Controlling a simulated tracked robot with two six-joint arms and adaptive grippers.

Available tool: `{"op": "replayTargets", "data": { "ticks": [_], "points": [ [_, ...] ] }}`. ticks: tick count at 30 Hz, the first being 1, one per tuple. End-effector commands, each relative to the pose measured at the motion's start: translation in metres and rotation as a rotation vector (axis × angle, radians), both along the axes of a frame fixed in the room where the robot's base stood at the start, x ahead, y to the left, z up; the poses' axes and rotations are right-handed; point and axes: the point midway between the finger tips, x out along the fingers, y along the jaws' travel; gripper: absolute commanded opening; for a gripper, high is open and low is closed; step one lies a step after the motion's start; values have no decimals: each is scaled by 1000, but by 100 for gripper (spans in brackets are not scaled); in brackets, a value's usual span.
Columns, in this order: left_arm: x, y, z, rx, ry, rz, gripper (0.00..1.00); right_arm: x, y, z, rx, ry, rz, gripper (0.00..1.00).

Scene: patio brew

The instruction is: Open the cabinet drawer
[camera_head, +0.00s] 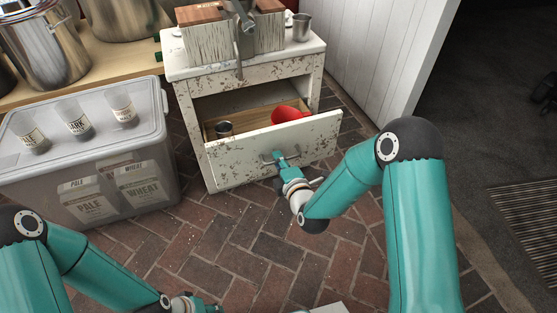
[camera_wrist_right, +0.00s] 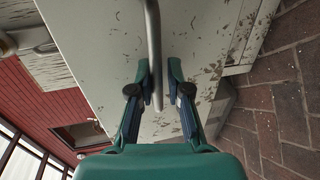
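The weathered white cabinet (camera_head: 199,115) stands at the top centre of the head view. My right gripper (camera_head: 281,160) is at the handle (camera_head: 268,158) on the drawer front. In the right wrist view the handle (camera_wrist_right: 154,45) passes between the two fingers (camera_wrist_right: 160,75), close to the left one, with a gap to the right one. My left gripper (camera_head: 195,304) is at the bottom edge, partly cut off.
A grey lidded bin (camera_head: 150,165) with several jars on top stands left of the cabinet. A wooden bench (camera_head: 110,62) with steel pots is behind it. Open brick floor (camera_head: 240,250) lies in front of the drawer. A white wall (camera_head: 375,50) stands to the right.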

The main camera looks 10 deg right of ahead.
Motion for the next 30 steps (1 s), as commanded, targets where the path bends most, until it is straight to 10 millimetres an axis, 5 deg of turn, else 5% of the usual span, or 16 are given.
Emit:
{"op": "replayTargets", "data": {
  "ticks": [3, 14, 30],
  "points": [
    [0, 0, 0, 0, 0, 0, 40, 0, 0, -1, 1, 1, 0, 36],
    [0, 0, 1, 0, 0, 0, 40, -2, 1, 2, 0, -4, 3, 36],
    [0, 0, 0, 0, 0, 0, 40, -69, -6, 14, 1, -1, 3, 36]
  ]
}}
